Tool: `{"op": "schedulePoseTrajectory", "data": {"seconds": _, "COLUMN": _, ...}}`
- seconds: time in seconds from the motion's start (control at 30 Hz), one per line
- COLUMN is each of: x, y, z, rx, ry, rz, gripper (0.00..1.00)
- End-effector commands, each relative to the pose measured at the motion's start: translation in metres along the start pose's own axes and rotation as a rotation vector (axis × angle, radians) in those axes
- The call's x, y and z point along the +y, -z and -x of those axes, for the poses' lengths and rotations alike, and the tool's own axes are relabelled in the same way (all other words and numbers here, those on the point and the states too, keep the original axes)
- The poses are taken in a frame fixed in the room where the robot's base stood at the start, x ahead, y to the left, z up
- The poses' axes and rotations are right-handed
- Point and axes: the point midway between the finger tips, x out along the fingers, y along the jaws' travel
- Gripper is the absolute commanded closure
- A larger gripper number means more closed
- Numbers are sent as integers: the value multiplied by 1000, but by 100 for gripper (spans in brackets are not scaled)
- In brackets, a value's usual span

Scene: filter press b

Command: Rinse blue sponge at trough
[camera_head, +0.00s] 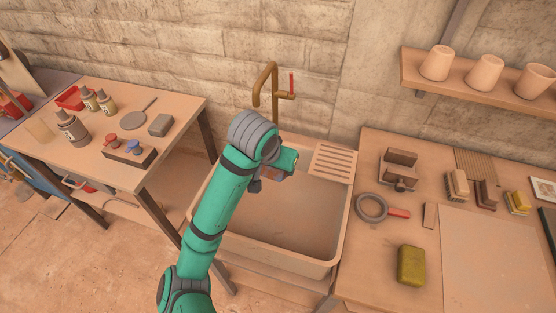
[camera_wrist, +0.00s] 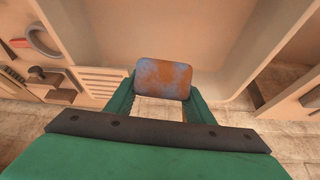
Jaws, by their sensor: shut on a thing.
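My gripper (camera_wrist: 161,92) is shut on the blue sponge (camera_wrist: 163,78), which is heavily stained brown; its green fingers lie on either side of it in the wrist view. In the head view my gripper (camera_head: 273,174) is over the back part of the pale trough (camera_head: 305,215), in front of the brass tap (camera_head: 265,82). The arm hides part of the trough, and little of the sponge shows there. The tap has a red lever (camera_head: 291,84). I see no running water. The trough's floor looks dusty and empty.
A slatted drainboard (camera_head: 332,162) covers the trough's back right corner. The right bench holds a round ring with a red handle (camera_head: 371,207), brushes and a yellow-green sponge (camera_head: 411,265). The left table (camera_head: 180,110) holds bottles and tools. Cups (camera_head: 437,63) stand on a wall shelf.

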Motion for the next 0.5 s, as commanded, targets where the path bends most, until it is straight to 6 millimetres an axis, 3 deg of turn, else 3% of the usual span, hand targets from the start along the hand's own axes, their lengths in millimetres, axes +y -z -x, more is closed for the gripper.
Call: {"op": "schedulePoseTrajectory", "data": {"seconds": 0.5, "x": 2, "y": -21, "z": -41, "rx": -2, "ry": -3, "rz": 1, "gripper": 73}}
